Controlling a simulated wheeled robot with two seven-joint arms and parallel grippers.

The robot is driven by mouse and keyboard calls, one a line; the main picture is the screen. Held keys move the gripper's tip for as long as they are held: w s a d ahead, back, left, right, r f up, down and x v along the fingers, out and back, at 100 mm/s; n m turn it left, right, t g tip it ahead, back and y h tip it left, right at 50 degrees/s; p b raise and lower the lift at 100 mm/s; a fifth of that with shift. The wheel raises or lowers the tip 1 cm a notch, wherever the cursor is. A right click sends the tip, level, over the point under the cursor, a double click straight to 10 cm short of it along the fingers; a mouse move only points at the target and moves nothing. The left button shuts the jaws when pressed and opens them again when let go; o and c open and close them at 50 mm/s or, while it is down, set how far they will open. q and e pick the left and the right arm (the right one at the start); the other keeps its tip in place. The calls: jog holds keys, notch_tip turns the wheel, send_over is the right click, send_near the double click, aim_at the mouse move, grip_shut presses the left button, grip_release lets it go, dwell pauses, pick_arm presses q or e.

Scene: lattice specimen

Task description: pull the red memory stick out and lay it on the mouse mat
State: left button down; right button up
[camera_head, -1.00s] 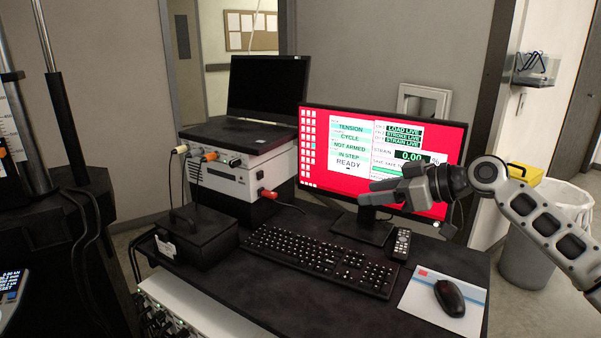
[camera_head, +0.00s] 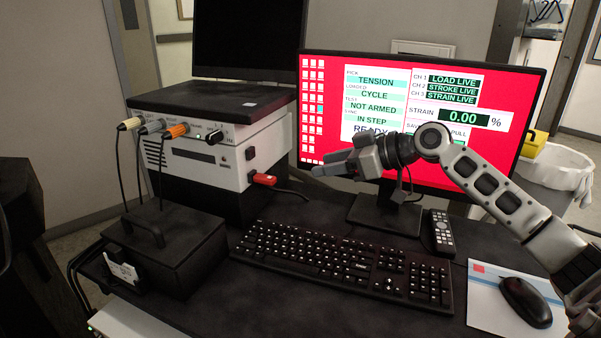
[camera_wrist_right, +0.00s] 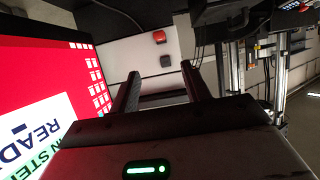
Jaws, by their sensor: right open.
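In the right wrist view the stick (camera_wrist_right: 158,37) shows end-on, ahead of the fingers. My right gripper (camera_head: 320,171) is open and empty, pointing left, a short gap to the right of the stick. Its two fingers (camera_wrist_right: 160,72) stand apart in the right wrist view with nothing between them. The mouse mat (camera_head: 486,304), pale with a red patch, lies at the desk's right front. My left gripper is out of view.
A black mouse (camera_head: 525,301) sits on the right part of the mat. A keyboard (camera_head: 345,262) and a remote (camera_head: 438,232) lie between box and mat. The monitor (camera_head: 535,110) stands behind my right arm. Cables (camera_head: 160,170) hang from the box's left front.

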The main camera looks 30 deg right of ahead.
aim_at(264, 176)
jog(key=p+x, duration=0.1)
jog(key=x, duration=0.6)
jog(key=p+x, duration=0.1)
jog(key=x, duration=0.7)
jog(key=shift+w+a+r, duration=0.1)
jog(key=shift+a+r, duration=0.1)
jog(key=shift+a, duration=0.05)
jog(key=c, duration=1)
